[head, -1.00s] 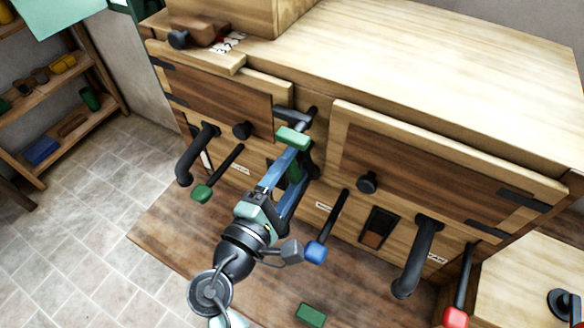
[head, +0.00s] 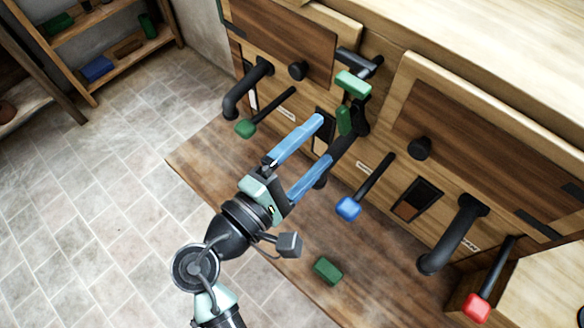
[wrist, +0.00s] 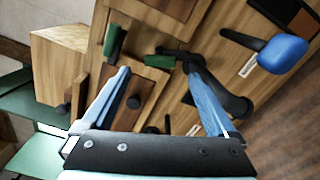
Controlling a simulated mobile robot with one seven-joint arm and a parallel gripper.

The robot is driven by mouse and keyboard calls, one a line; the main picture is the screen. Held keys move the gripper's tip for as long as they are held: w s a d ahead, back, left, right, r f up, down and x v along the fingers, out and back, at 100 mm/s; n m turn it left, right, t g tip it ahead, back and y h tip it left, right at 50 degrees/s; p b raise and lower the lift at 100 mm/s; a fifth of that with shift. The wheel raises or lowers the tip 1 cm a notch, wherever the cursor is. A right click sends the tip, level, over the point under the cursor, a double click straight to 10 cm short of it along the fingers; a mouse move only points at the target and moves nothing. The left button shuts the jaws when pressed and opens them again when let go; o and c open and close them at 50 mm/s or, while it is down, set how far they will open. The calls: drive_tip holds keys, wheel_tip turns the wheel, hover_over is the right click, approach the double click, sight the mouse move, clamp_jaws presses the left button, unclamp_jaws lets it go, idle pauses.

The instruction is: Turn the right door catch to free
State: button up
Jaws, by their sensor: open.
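Two green-tipped catches sit close together between the left and right door panels. The upper one (head: 353,83) is a green block at a black pivot; a slimmer green one (head: 343,121) hangs just below it on a black part. They also show in the wrist view as an upper green bar (wrist: 115,44) and a lower green bar (wrist: 151,61). I cannot tell for sure which serves the right door (head: 480,130). My gripper (head: 324,138) is open and empty, its blue fingers pointing at the catches from below left, apart from the upper one.
A blue-knobbed lever (head: 348,208) stands right of my gripper, a green-knobbed lever (head: 246,128) left of it. Black pull handles (head: 450,235) and a red-knobbed lever (head: 478,306) jut out at right. A green block (head: 328,270) lies below. Floor at left is clear.

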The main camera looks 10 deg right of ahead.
drive_tip(key=v, duration=0.5)
drive_tip(key=shift+s+a+b, duration=0.2)
drive_tip(key=shift+b, duration=0.2)
drive_tip(key=shift+w, duration=0.1)
